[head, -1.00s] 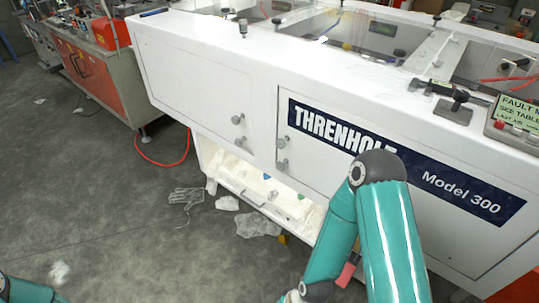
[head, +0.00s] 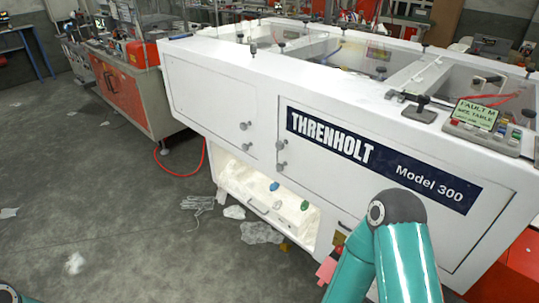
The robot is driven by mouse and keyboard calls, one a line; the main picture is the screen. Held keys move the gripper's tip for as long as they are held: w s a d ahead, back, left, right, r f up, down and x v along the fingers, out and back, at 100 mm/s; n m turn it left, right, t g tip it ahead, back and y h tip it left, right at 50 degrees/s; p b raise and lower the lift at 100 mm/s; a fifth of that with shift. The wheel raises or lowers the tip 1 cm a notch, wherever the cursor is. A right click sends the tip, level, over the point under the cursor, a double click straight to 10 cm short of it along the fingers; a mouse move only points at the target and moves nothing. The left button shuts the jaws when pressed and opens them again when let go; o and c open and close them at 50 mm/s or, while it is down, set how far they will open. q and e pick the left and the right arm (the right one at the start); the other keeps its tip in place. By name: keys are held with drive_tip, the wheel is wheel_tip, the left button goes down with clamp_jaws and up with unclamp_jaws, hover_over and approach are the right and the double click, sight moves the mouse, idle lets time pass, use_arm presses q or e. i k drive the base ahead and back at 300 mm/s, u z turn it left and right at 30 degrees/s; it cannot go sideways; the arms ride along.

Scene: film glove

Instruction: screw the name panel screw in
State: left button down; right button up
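The dark blue name panel (head: 378,158) reads "THRENHOLT Model 300" and lies on the white front of the machine (head: 215,130). No separate screw can be made out on it at this size. My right arm's teal links rise from the bottom right, with the dark elbow just below the panel's right part. Its gripper does not show. Only a small piece of my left arm shows in the bottom left corner, and its gripper is out of the picture.
Small knobs (head: 281,144) stick out left of the panel. An open lower bay (head: 262,190) holds small coloured items. A pinkish-red object (head: 327,269) is beside my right arm. A glove (head: 197,203) and plastic scraps (head: 261,232) lie on the floor. The left floor is mostly clear.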

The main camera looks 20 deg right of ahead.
sight(280, 145)
drive_tip(key=z, duration=0.15)
drive_tip(key=i, duration=0.9)
drive_tip(key=u, duration=0.05)
